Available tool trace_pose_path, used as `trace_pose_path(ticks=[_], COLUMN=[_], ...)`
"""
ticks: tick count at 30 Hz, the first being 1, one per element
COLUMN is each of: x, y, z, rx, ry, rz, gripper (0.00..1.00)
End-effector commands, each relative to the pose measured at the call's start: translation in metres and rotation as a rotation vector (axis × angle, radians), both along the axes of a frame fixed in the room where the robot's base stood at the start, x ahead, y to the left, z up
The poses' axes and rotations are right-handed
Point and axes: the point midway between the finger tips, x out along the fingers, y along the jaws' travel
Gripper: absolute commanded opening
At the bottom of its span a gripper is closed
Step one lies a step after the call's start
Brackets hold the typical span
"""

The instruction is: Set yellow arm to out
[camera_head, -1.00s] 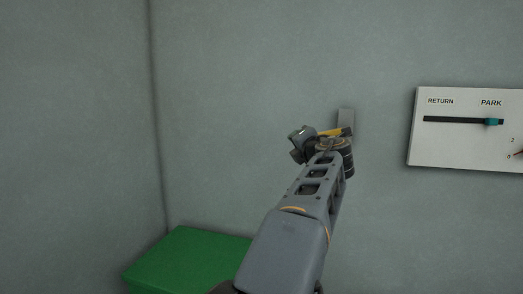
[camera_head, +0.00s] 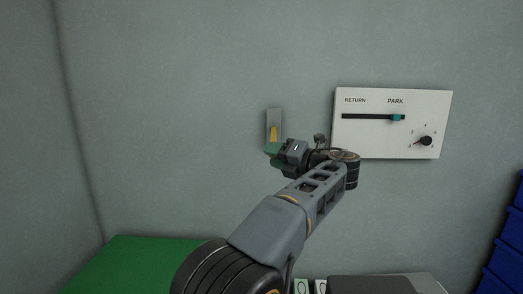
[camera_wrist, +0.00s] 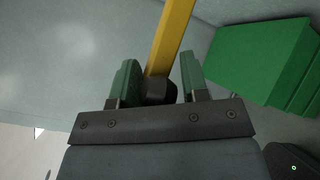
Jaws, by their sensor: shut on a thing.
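The yellow arm (camera_head: 273,132) is mounted on a narrow grey wall plate (camera_head: 274,115). In the head view only a short yellow piece shows, running down from the plate to my gripper (camera_head: 272,150). In the wrist view the yellow arm (camera_wrist: 172,36) is a long bar ending in a dark knob (camera_wrist: 158,91). The knob sits between the green fingers of my gripper (camera_wrist: 159,68), which is shut on it. A gap seems to show beside the right finger. No "out" marking is visible, and the gripper hides the arm's lower end in the head view.
A white panel (camera_head: 365,145) right of the plate carries a teal slider (camera_head: 397,117) at PARK and a dial (camera_head: 425,141). A green box (camera_head: 135,262) stands low at left. Blue bins (camera_head: 508,240) stand at the right edge. The wall above is clear.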

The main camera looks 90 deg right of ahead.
Motion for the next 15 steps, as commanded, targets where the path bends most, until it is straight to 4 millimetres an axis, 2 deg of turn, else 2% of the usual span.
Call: trace_pose_path(ticks=[1, 11, 12, 15], x=[-0.0012, -0.0010, -0.0009, -0.0008], y=[-0.0003, -0.0001, -0.0001, -0.0002], z=[0.0111, 0.0109, 0.0110, 0.0108], rx=[-0.030, -0.032, -0.032, -0.031], ry=[0.001, 0.001, 0.002, 0.001], rz=[-0.012, -0.009, -0.008, -0.008], gripper=[0.00, 0.00, 0.43, 0.53])
